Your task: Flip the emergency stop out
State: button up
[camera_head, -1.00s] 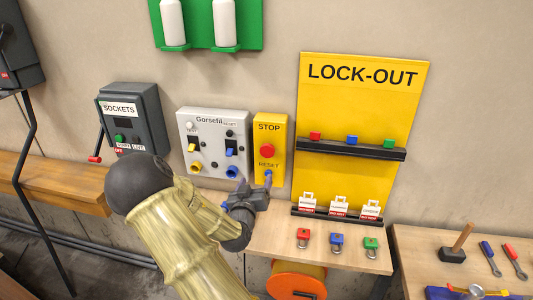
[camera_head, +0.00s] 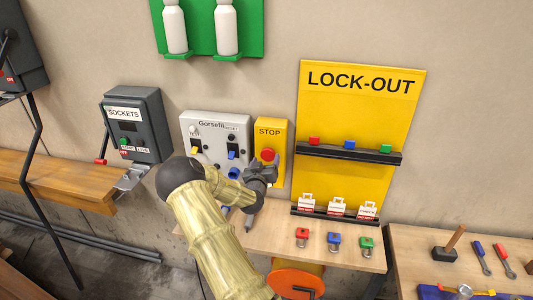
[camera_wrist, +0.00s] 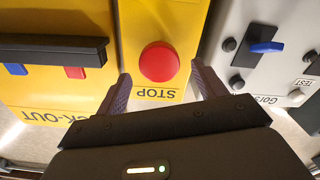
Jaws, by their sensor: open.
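The emergency stop is a round red button (camera_head: 267,154) on a yellow box (camera_head: 270,126) labelled STOP, mounted on the wall. My gripper (camera_head: 266,164) is in front of the box, just below the button in the head view, and hides the box's lower part. In the wrist view the red button (camera_wrist: 159,62) lies between the two open fingers of my gripper (camera_wrist: 160,84), with the STOP label upside down beneath it. The fingers hold nothing. I cannot tell how far their tips are from the box face.
The grey Gorsefil panel (camera_head: 215,124) with switches is close on the left. The yellow lock-out board (camera_head: 352,120), with a dark shelf (camera_head: 348,152), is on the right. A wooden table (camera_head: 345,256) below holds several coloured padlocks.

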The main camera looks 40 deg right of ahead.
aim_at(267, 155)
jog(key=shift+p+x, duration=0.45)
jog(key=shift+x, duration=1.05)
jog(key=c, duration=1.4)
